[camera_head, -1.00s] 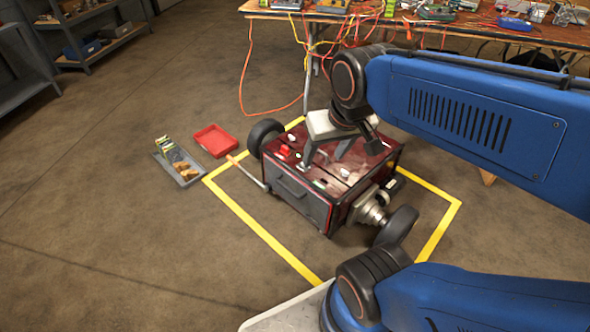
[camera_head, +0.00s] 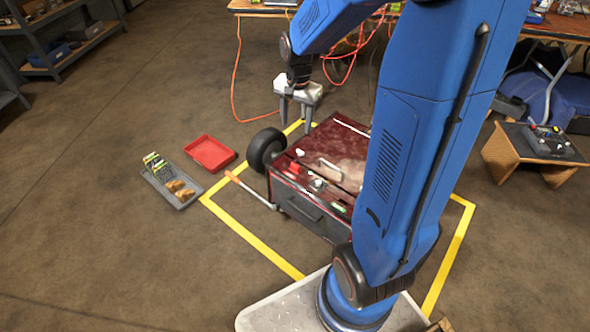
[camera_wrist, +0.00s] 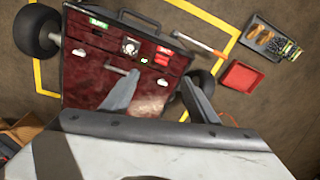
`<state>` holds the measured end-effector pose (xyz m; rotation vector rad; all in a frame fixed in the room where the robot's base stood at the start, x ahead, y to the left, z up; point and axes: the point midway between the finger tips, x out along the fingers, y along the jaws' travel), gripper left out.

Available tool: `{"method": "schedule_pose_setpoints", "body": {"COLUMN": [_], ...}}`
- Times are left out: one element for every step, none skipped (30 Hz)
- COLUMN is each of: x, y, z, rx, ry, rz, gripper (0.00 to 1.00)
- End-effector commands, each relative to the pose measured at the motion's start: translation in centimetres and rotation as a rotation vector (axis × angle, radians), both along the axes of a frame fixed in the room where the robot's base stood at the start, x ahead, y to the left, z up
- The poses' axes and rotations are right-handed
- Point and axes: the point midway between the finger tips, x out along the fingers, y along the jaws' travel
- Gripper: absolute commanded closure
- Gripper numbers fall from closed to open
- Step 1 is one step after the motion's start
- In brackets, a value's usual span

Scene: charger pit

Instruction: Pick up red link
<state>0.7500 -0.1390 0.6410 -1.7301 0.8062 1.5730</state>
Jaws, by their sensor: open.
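The red link, a small red block (camera_head: 295,168), sits on the top of the dark red wheeled box (camera_head: 345,152), close to its left front edge. It also shows in the wrist view (camera_wrist: 163,57), beside a white round knob (camera_wrist: 130,46) and a green piece (camera_wrist: 98,23). My gripper (camera_head: 295,122) is above the far left edge of the box, with its fingers pointing down. In the wrist view my gripper (camera_wrist: 158,90) is open and empty, fingers apart, with the red block beyond them and not touched.
A red tray (camera_head: 209,153) and a grey tray with several items (camera_head: 185,202) lie on the floor at left. An orange-handled tool (camera_head: 248,189) leans by the box. Yellow tape (camera_head: 252,241) surrounds the box. A cluttered workbench (camera_head: 560,28) stands behind.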

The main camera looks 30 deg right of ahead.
Motion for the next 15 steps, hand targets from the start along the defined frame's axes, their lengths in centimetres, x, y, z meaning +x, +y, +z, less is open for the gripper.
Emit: {"method": "schedule_pose_setpoints", "body": {"x": [1.0,1.5,2.1,2.6,3.0,3.5,3.8,4.1,4.5,4.7,4.9,5.1,5.2,5.3,5.4], "y": [-0.5,-0.7,-1.1,-1.3,-1.6,-1.8,-2.0,-2.2,-2.4,-2.5,-2.6,-2.8,-2.8,-2.9,-3.0], "z": [-1.3,-2.0,-2.9,-3.5,-4.1,-4.9,-5.4,-5.9,-6.5,-6.8,-7.2,-7.5,-7.7,-7.9,-8.3], "rx": [0.005,0.008,0.011,0.013,0.015,0.017,0.018,0.020,0.021,0.021,0.022,0.023,0.024,0.024,0.024], "ry": [0.017,0.026,0.036,0.042,0.048,0.055,0.061,0.066,0.071,0.075,0.078,0.082,0.083,0.085,0.087], "rz": [-0.036,-0.059,-0.090,-0.110,-0.131,-0.155,-0.171,-0.187,-0.205,-0.216,-0.227,-0.238,-0.245,-0.250,-0.256], "gripper": [0.45,0.45,0.45,0.45,0.45,0.45,0.45,0.45,0.45,0.45,0.45,0.45,0.45,0.45,0.45]}}
